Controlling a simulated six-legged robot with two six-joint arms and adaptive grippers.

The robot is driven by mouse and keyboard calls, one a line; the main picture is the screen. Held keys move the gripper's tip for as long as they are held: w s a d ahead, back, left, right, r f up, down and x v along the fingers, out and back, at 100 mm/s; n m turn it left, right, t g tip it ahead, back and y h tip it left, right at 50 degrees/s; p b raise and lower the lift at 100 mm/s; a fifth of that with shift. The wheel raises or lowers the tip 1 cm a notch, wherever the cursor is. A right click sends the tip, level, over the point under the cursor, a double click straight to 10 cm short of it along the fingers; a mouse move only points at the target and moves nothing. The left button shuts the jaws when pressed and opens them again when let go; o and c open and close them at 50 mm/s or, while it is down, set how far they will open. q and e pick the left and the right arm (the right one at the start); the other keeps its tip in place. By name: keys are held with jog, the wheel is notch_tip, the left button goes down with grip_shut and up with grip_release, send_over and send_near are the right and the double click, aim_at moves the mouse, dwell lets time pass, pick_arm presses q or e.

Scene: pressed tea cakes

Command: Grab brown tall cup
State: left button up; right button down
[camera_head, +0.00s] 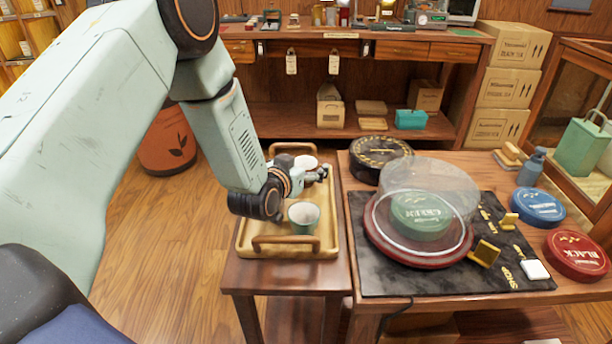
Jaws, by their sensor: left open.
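I cannot make out a brown tall cup for certain. A wooden tray (246,240) with two handles stands on a small side table at the centre. A pale green cup (303,217) stands upright in its front part, and a whitish cup (307,162) stands farther back. My left gripper (322,174) is low over the tray, between these two cups, pointing right. It is open, and I see nothing held in it. My left arm and wrist hide the tray's left part. My right gripper is not in view.
A larger table on the right holds a black mat (378,280) with a clear dome (430,182) over a green tin (420,212). A black tin (381,153), blue tin (538,207) and red tin (576,254) stand around it. Cartons (508,85) are stacked behind.

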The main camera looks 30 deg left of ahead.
pick_arm(q)
jog(key=shift+a+f, duration=0.15)
jog(key=shift+a, duration=0.1)
jog(key=c, duration=0.3)
jog(key=shift+d, duration=0.25)
jog(key=c, duration=0.4)
jog(key=shift+a, duration=0.15)
jog(key=c, duration=0.5)
jog(key=shift+c, duration=0.3)
